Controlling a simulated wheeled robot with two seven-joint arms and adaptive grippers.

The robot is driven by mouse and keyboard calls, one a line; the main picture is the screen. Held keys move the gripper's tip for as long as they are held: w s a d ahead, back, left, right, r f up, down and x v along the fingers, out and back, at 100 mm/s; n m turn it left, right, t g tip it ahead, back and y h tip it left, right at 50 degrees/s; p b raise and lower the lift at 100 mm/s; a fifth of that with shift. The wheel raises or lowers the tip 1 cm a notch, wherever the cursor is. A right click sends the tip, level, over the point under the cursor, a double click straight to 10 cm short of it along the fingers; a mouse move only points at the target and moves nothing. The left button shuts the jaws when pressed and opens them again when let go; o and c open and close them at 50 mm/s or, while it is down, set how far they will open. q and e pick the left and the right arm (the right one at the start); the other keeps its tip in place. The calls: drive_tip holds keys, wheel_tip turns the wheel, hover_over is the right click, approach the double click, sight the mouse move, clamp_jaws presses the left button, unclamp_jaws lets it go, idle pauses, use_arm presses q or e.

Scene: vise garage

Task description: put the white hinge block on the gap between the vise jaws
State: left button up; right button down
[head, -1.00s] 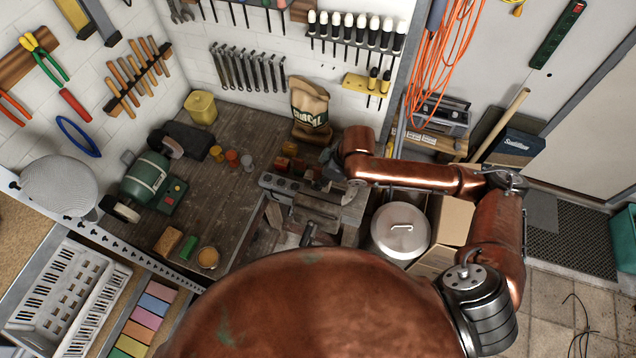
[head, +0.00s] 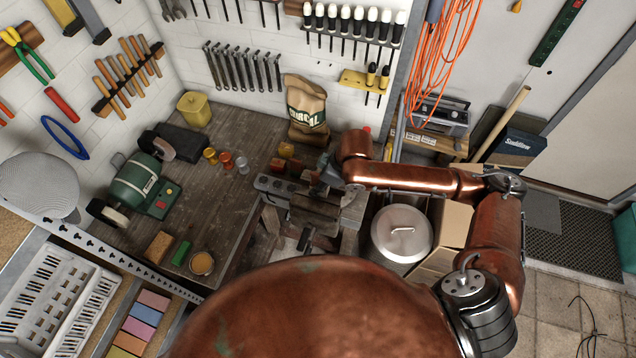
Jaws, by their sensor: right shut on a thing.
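The grey vise (head: 314,213) stands at the bench's right front edge. My right gripper (head: 325,175) comes in from the right, low at the back of the vise. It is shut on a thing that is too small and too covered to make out. I cannot pick out the white hinge block anywhere with certainty. The gap between the jaws is also unclear from here, and I cannot tell whether the held thing touches the vise. My left gripper is not in view.
Small orange-brown blocks (head: 296,168) lie just behind the vise. A charcoal bag (head: 307,112) stands at the back wall. A green bench grinder (head: 144,188) stands on the left. A lidded metal pot (head: 402,232) is right of the vise. The mid-left wooden bench (head: 225,205) is clear.

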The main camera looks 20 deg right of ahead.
drive_tip(key=shift+f, duration=0.35)
drive_tip(key=c, duration=1.5)
unclamp_jaws()
drive_tip(key=shift+r, duration=0.3)
drive_tip(key=v, duration=1.2)
drive_tip(key=shift+r+b, duration=0.3)
drive_tip(key=shift+b, duration=0.05)
